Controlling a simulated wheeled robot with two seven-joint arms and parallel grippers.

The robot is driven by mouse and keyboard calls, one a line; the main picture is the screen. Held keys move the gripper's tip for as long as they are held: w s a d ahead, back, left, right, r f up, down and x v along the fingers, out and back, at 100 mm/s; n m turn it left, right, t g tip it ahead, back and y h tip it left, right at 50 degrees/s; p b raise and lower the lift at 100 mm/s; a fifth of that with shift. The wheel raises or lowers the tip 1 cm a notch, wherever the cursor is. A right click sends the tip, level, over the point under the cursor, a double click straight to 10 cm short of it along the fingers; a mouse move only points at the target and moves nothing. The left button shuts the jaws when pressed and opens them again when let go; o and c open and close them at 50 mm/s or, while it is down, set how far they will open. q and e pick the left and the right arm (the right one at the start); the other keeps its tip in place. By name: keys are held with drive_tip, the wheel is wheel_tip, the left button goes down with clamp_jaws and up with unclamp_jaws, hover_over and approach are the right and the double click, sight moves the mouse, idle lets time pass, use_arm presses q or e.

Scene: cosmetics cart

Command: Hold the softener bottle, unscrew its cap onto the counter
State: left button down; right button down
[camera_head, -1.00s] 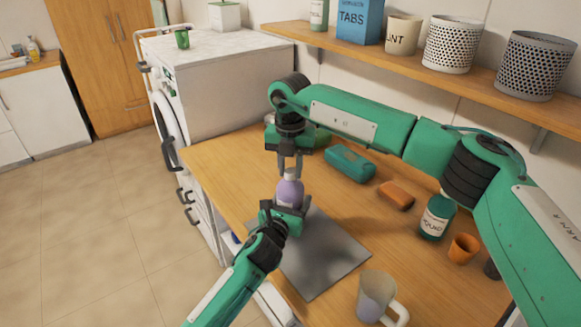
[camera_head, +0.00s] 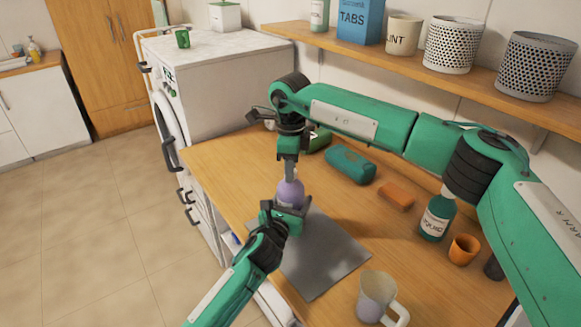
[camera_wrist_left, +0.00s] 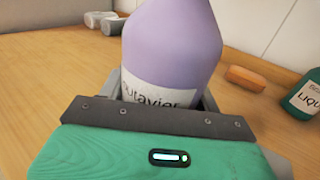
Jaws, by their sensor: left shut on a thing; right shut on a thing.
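The purple softener bottle (camera_head: 291,191) stands upright over the grey mat (camera_head: 325,262) on the wooden counter. It also shows in the left wrist view (camera_wrist_left: 172,45), with a white label. My left gripper (camera_head: 289,207) is shut on the bottle's body from the front. My right gripper (camera_head: 290,172) points straight down from above and is shut on the bottle's cap. The cap is mostly hidden between the right fingers, so I cannot tell whether it is loose on the neck.
A teal case (camera_head: 350,164), an orange bar (camera_head: 397,196), a teal liquid bottle (camera_head: 437,218) and an orange cup (camera_head: 463,248) stand to the right. A mug (camera_head: 375,297) stands at the front. Bare counter (camera_head: 228,170) lies left of the bottle.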

use_arm(q)
drive_tip(key=shift+f, duration=0.1)
use_arm(e)
drive_tip(key=n, duration=0.4)
drive_tip(key=shift+d+n, duration=0.1)
drive_tip(key=shift+n, duration=0.3)
drive_tip(key=n, duration=0.3)
drive_tip(key=shift+n, duration=0.4)
drive_tip(key=shift+r, duration=0.25)
drive_tip(key=shift+r, duration=0.95)
drive_tip(key=shift+r, duration=0.1)
drive_tip(key=shift+r, duration=1.85)
use_arm(q)
drive_tip(key=shift+c, duration=1.2)
unclamp_jaws()
